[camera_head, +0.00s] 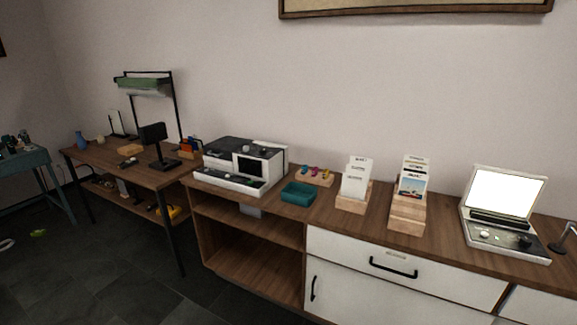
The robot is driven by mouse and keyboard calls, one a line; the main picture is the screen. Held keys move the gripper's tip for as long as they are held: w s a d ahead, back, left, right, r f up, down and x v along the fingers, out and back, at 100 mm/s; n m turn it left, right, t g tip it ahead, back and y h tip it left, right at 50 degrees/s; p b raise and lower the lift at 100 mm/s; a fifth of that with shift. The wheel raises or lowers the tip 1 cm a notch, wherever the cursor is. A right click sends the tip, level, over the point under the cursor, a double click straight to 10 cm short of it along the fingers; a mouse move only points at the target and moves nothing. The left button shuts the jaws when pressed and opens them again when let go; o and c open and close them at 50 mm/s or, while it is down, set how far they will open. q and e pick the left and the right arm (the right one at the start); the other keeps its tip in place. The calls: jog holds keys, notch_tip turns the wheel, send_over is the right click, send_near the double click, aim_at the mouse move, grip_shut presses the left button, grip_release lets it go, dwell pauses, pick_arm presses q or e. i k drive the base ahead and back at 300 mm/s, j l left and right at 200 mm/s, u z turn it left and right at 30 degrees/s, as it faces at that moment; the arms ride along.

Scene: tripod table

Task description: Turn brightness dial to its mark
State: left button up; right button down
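A device with a bright white lit panel (507,192) stands on the right part of the wooden sideboard. Its front control strip (505,242) carries a dark knob (525,242) at the right, another small knob (484,234) at the left and a tiny greenish light between them. Labels and any mark around the knobs are too small to read, so I cannot tell which one is the brightness dial. Neither of my grippers shows in the head view.
A white and black machine (240,165), a teal tray (298,193), a wooden block with coloured pieces (313,176) and two card holders (353,198) (408,213) stand along the sideboard (440,226). A dark stand (567,236) is at the right edge. Dark floor (120,270) lies open at left.

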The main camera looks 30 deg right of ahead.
aim_at(525, 242)
jog(key=z, duration=2.45)
